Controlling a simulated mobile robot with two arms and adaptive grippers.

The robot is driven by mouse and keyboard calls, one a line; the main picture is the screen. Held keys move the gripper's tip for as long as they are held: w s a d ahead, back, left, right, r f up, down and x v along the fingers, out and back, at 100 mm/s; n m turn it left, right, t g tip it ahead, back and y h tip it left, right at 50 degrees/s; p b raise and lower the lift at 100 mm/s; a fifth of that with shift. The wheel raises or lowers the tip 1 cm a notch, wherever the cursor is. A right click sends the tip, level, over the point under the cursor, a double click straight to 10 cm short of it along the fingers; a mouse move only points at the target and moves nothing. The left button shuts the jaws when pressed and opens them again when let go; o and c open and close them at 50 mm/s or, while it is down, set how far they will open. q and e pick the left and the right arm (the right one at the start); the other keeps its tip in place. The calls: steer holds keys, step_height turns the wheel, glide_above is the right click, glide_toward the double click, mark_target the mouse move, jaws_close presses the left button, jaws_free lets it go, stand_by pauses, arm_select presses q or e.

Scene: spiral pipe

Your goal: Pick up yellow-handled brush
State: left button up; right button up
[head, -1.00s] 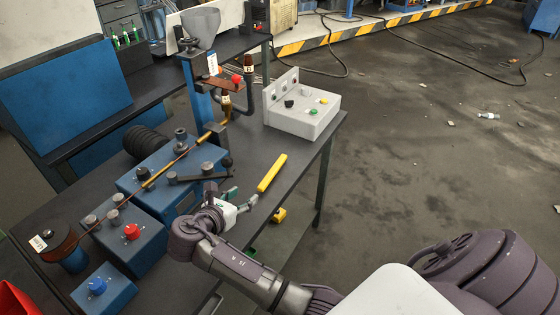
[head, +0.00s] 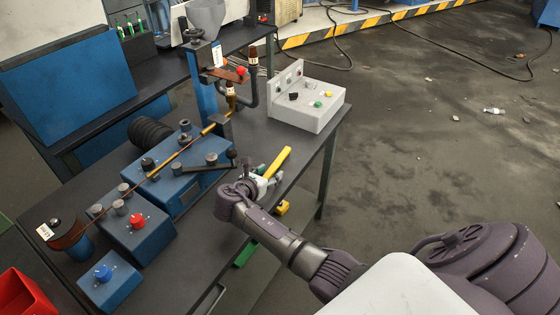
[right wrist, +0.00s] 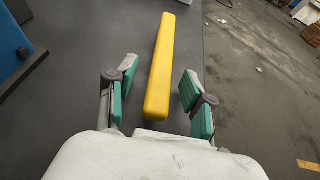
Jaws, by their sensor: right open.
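The brush's yellow handle (head: 279,160) lies on the dark table near its right edge. In the right wrist view the yellow handle (right wrist: 161,66) runs lengthwise between the two finger pads, with a gap on each side. My right gripper (right wrist: 154,95) is open, its green-padded fingers on either side of the near part of the handle. In the head view my right gripper (head: 268,181) is over the near end of the handle and partly hides it. The brush's bristles cannot be made out. My left gripper is not in view.
A grey control box (head: 308,103) stands behind the handle. Blue machine blocks (head: 178,185) with knobs and a dark lever are to the left. The table's right edge is close beside the handle. A red bin (head: 22,297) is at the lower left.

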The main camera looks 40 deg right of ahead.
steer(key=shift+w+d+f, duration=0.1)
steer(key=shift+d, duration=0.1)
jaws_close()
steer(key=shift+r, duration=0.2)
